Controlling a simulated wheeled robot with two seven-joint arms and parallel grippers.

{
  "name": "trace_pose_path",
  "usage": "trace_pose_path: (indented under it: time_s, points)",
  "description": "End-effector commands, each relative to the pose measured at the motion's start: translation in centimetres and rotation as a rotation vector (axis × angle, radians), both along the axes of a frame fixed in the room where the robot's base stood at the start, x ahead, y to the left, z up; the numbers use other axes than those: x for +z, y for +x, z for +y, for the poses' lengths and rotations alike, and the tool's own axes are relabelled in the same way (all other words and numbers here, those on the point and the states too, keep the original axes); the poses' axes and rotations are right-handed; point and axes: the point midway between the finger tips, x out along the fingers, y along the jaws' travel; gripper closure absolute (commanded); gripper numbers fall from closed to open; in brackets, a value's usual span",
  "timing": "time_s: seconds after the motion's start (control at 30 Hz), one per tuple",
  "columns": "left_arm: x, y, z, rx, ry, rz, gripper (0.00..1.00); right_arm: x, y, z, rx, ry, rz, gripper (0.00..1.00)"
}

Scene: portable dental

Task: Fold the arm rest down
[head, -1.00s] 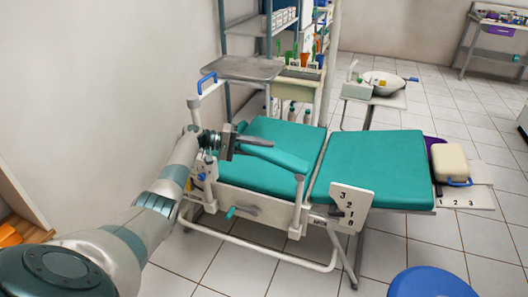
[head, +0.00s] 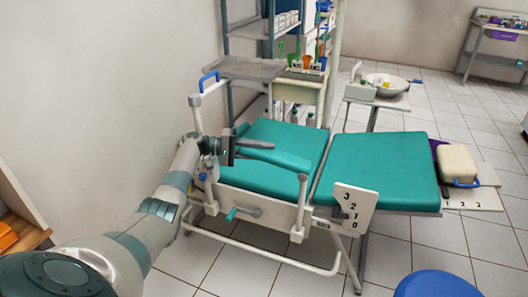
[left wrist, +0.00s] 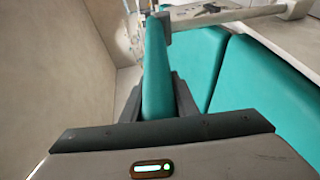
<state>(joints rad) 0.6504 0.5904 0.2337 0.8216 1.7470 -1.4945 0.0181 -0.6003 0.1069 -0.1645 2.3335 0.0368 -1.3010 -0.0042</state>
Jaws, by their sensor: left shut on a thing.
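The arm rest (head: 278,158) is a long teal padded bar along the near side of the teal dental chair (head: 262,183). It lies roughly level above the seat pad, its right end at the top of a white upright post (head: 301,205). My left gripper (head: 234,148) is shut on the arm rest near its left end. In the left wrist view the arm rest (left wrist: 156,65) runs between the two dark fingers (left wrist: 158,100). The fingers hide part of its sides. My right gripper is not in view.
A white plate with numbers (head: 354,208) stands at the chair's near side. A grey tray (head: 245,68) and a blue handle (head: 209,80) are behind. A blue round stool top (head: 435,284) is at bottom right. Tiled floor is free at the front.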

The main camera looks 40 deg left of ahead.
Motion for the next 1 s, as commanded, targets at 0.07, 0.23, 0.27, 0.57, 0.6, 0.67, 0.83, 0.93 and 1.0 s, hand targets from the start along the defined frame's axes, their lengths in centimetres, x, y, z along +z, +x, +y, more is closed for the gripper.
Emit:
trace_pose_path:
  time_s: [0.07,0.23,0.27,0.57,0.6,0.67,0.83,0.93,1.0]
  points:
    - [0.1,0.1,0.1,0.004,0.0,-0.002,1.0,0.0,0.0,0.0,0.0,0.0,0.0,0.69]
    - [0.1,0.1,0.1,0.004,0.001,-0.001,0.64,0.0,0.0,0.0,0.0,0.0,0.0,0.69]
    - [0.1,0.1,0.1,0.004,0.001,-0.001,0.57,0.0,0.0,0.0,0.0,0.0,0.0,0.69]
    - [0.0,0.0,0.1,0.001,0.001,-0.001,0.55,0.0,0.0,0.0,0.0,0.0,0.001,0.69]
    - [0.0,0.0,0.1,0.001,0.001,-0.001,0.55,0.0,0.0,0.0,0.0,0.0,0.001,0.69]
    - [0.0,-0.1,0.2,0.001,0.001,0.0,0.55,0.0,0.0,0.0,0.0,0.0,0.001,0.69]
    - [0.1,-0.7,1.1,0.002,0.001,0.0,0.55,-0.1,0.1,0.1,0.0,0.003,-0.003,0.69]
    - [0.2,-1.4,2.0,0.003,0.001,-0.001,0.55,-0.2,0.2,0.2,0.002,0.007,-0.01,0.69]
    - [0.3,-2.0,2.9,0.002,0.002,0.0,0.55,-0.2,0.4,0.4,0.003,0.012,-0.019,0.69]
